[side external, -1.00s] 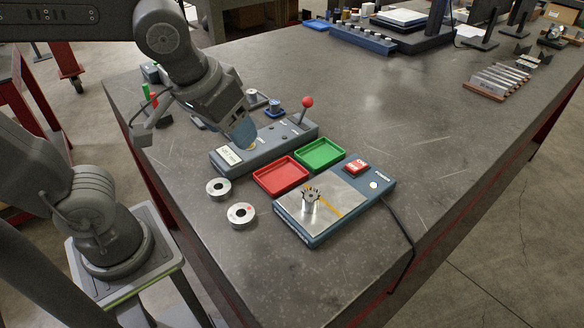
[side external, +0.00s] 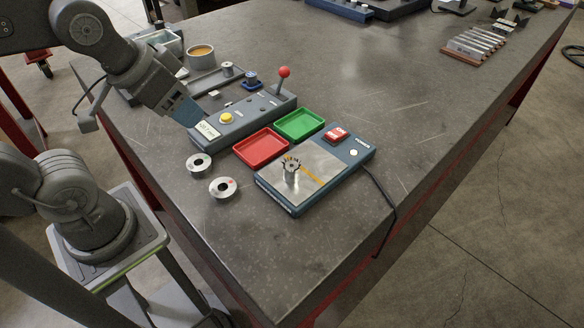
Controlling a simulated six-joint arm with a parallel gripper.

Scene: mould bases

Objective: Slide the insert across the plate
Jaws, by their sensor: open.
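The insert looks to be the small metal piece with a dark toothed crown (side external: 291,172), upright on the bare metal plate (side external: 278,186) of the blue-grey box. A yellow-orange strip runs on the plate to its right. My gripper (side external: 186,113), with blue fingers, is beside the left end of the grey control box, well to the upper left of the insert. It is open and I see nothing held in it. The gap between its fingers is hard to make out.
A red tray (side external: 261,158) and a green tray (side external: 299,124) lie between the plate box and the control box (side external: 240,121) with its red-knobbed lever (side external: 283,73). Two metal rings (side external: 199,165) (side external: 223,188) lie left of the plate. The front of the table is clear.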

